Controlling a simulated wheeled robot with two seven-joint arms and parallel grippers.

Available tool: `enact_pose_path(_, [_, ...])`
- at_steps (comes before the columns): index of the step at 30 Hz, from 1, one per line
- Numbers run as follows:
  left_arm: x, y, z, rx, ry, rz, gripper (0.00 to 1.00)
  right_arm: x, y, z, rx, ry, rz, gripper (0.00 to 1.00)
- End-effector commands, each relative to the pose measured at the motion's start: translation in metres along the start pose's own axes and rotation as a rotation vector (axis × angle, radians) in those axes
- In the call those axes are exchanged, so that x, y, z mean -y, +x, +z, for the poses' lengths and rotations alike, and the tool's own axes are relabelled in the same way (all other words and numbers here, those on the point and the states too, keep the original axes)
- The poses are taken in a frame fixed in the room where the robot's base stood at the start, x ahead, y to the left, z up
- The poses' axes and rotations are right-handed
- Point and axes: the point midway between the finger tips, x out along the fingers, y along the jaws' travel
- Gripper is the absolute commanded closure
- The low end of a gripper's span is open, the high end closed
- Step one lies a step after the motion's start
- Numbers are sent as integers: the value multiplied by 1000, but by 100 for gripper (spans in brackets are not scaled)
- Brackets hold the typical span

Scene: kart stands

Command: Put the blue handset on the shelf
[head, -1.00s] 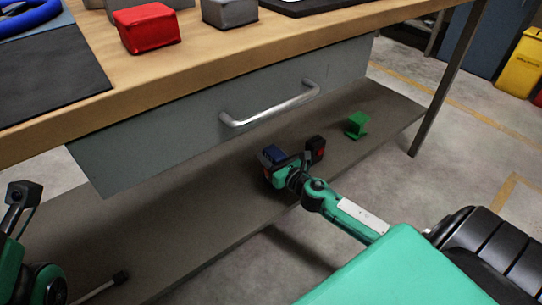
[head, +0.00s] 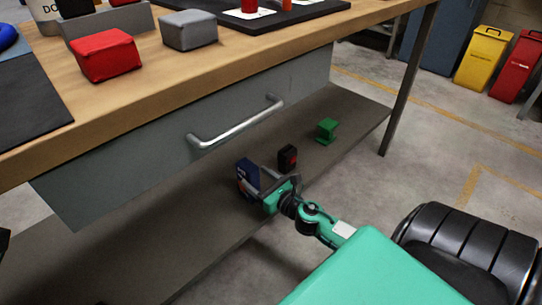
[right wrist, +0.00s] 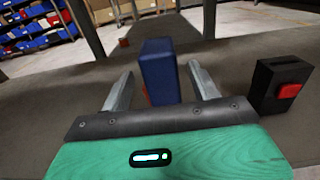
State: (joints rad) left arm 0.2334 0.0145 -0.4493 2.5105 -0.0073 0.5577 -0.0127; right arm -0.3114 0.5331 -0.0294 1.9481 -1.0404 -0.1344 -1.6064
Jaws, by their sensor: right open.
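The blue handset (head: 247,177) stands upright on the grey lower shelf (head: 345,110) under the workbench. It also shows in the right wrist view (right wrist: 159,70), between my two fingers. My right gripper (head: 264,184) is open, low over the shelf, with its fingers on either side of the handset; gaps seem to show on both sides. My gripper hides the handset's lower part. My left gripper is out of view; only a dark sliver, possibly of my left arm, shows at the head view's left edge.
A black block with a red part (head: 287,157) stands close beside my right gripper, also in the right wrist view (right wrist: 280,86). A green object (head: 327,131) stands farther along the shelf. A drawer with a metal handle (head: 236,124) hangs above. The near left of the shelf is clear.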

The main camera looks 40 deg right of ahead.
Motion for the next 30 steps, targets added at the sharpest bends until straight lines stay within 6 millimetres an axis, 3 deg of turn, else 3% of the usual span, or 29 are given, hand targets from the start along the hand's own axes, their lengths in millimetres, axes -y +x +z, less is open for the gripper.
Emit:
enact_pose_path(6, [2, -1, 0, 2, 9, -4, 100, -1, -33, -1, -1, 5, -1, 38])
enact_pose_path(12, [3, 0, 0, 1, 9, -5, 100, 0, -50, 0, 0, 2, -1, 38])
enact_pose_path(30, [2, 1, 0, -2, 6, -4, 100, 0, -54, 0, 0, 1, 0, 38])
